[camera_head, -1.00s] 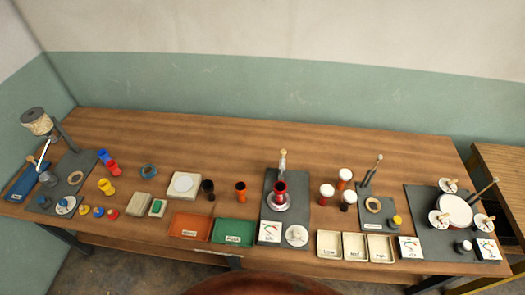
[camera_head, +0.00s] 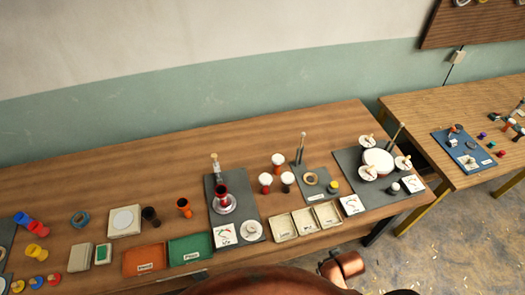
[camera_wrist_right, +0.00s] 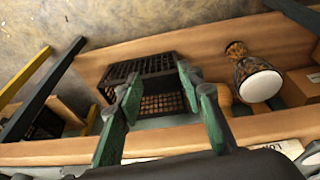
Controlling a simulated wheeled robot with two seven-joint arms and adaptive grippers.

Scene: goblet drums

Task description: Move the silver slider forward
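I cannot make out a silver slider for certain in either view. In the head view, a grey board (camera_head: 255,218) holds a red cup on a silver round base (camera_head: 224,205), with an upright post behind it. A smaller grey board (camera_head: 316,172) with a ring and an upright rod stands to its right. A larger grey board (camera_head: 349,160) carries a white drum (camera_head: 377,162), small dials and a rod. My right gripper (camera_wrist_right: 157,82) shows in the right wrist view, its green fingers apart with nothing between them. My left gripper is in neither view.
Orange (camera_head: 144,261) and green (camera_head: 190,249) trays and cream bins (camera_head: 304,222) line the table's front edge. A second table (camera_head: 450,106) with a blue board (camera_head: 464,150) stands right. The wrist view shows a dark crate (camera_wrist_right: 155,82) and a goblet drum (camera_wrist_right: 258,78).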

